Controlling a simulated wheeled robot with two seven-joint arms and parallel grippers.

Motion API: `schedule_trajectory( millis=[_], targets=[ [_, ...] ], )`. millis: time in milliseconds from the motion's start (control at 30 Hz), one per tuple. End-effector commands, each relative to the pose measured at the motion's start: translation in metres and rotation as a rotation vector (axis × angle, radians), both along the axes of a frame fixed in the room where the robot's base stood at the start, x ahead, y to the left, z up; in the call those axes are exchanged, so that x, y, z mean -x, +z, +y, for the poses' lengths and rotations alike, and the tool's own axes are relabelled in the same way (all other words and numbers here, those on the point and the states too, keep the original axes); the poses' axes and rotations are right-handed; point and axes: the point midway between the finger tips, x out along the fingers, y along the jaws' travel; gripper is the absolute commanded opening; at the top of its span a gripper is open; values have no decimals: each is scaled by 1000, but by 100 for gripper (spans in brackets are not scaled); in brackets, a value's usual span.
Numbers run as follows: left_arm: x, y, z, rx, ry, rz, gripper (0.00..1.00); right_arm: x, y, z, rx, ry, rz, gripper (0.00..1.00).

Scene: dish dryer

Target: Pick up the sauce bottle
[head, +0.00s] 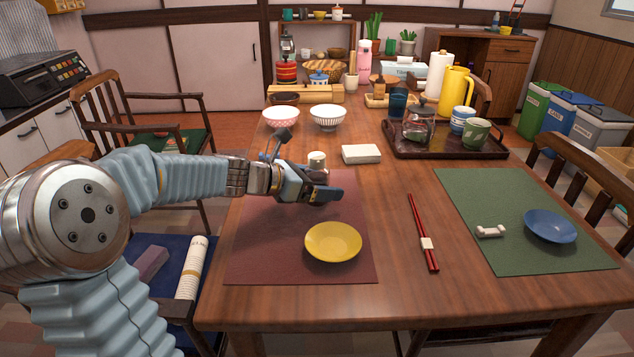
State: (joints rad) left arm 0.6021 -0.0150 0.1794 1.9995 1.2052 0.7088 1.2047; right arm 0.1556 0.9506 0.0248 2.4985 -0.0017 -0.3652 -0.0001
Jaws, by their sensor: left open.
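My left gripper (325,191) reaches in from the left over the far part of the dark red placemat (262,225), its fingers pointing right and open. Just behind it stands a small object with a pale top (316,159). Its lower part is hidden by the gripper, so I cannot tell whether it is the sauce bottle or whether the fingers touch it. No other thing near the gripper is clearly a sauce bottle. My right gripper is not in view.
A yellow plate (333,243) lies on the red mat, nearer than the gripper. A white box (361,154) and two bowls, pink (281,117) and striped (328,118), stand beyond. Red chopsticks (418,225) lie mid-table. A dark tray (492,152) holds a teapot and cups.

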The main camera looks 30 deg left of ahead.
Motion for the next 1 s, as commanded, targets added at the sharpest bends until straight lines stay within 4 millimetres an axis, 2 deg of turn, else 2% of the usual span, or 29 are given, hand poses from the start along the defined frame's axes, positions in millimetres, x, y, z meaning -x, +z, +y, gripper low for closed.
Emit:
schedule_trajectory(
  millis=[100, 300, 367, 733, 1000],
  targets=[
    [-8, -3, -5, 1, 0, -1, 86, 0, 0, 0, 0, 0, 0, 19],
    [-8, -3, -5, 0, 0, -1, 86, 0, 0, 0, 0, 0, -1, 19],
    [-8, -3, -5, 0, 0, -1, 79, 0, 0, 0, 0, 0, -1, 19],
    [-8, -3, -5, 0, 0, -1, 23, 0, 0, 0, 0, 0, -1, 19],
    [-8, -2, -5, -1, -1, -2, 23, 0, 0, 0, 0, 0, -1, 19]
  ],
)
